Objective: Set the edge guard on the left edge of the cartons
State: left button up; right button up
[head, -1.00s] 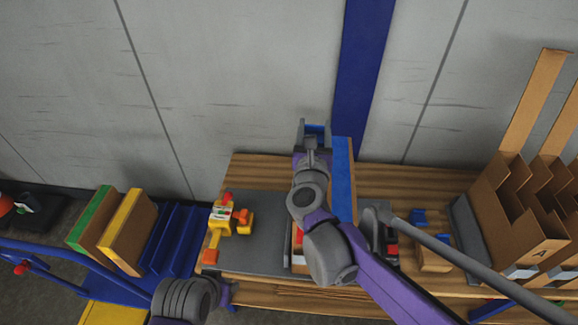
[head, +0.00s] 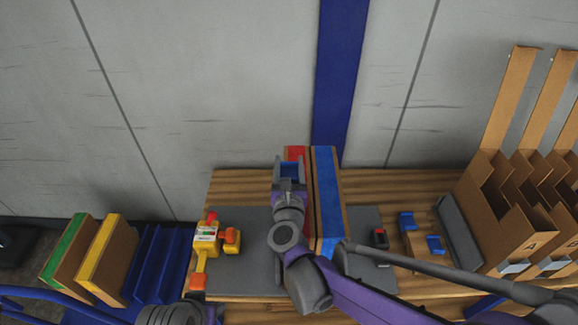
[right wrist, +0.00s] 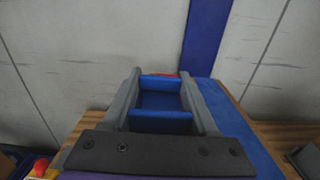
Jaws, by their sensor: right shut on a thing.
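Two upright cartons stand side by side on the grey mat: a red-topped one (head: 297,152) on the left, partly hidden by my gripper, and a blue-topped one (head: 328,195) on the right. My right gripper (head: 289,170) is shut on a blue piece, seemingly the edge guard (right wrist: 160,101), which shows between the fingers in the right wrist view. In the head view it overlaps the red-topped carton's left side; whether it touches the carton is unclear. My left gripper is out of view; only part of that arm shows at the bottom.
The grey mat (head: 245,275) lies on a wooden table (head: 240,183). A yellow and orange tape tool (head: 206,238) is on the left. Blue pieces (head: 407,221) sit on a small wooden stand at right, near tall cardboard dividers (head: 520,215). Bare mat lies left of the cartons.

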jog(key=shift+s+f+b, duration=0.2)
jog(key=shift+f+b, duration=0.25)
jog(key=shift+f, duration=0.2)
jog(key=o, duration=1.3)
jog(key=shift+f, duration=0.1)
jog(key=shift+o, duration=0.2)
jog(key=shift+r+p, duration=0.5)
jog(key=shift+r, duration=0.2)
jog(key=s, duration=1.1)
jog(key=shift+s, duration=0.35)
